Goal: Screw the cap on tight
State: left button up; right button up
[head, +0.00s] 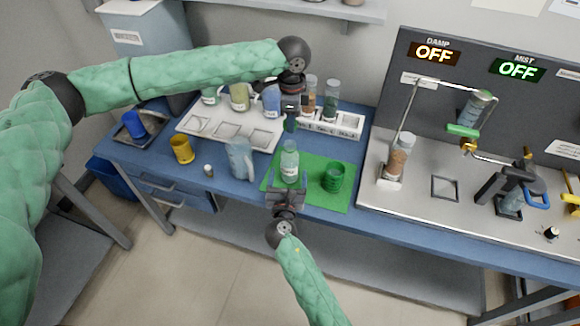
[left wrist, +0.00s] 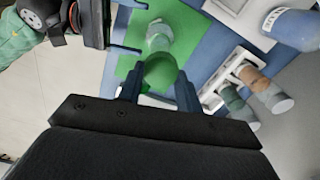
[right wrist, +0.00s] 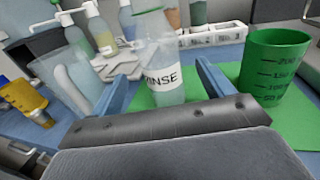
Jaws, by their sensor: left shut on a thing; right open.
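A clear bottle (head: 289,164) labelled RINSE stands upright on the green mat (head: 325,196), with no cap seen on its top. It also shows in the right wrist view (right wrist: 160,62) and the left wrist view (left wrist: 158,36). My left gripper (head: 290,112) is shut on a dark green piece, apparently the cap (head: 290,125), held above the bottle's mouth with a small gap. A green rounded shape shows between its fingers in the left wrist view (left wrist: 161,72). My right gripper (head: 286,192) is open low at the bottle's near side, one finger on either side, not closed on it.
A green graduated beaker (head: 333,177) stands right of the bottle, close to my right gripper. A clear pitcher (head: 240,158) stands to the left. Behind are a white tray (head: 197,124) with bottles and a vial rack (head: 348,124). A yellow cup (head: 182,149) is farther left.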

jog(key=w, duration=0.8)
jog(key=shift+w+d, duration=0.25)
jog(key=shift+d, duration=0.15)
jog(key=c, duration=1.5)
pick_arm(q)
send_over(291, 147)
jog(key=shift+f, duration=2.45)
jog(key=shift+f, duration=0.1)
jog(key=shift+f, duration=0.8)
jog(key=shift+f, duration=0.55)
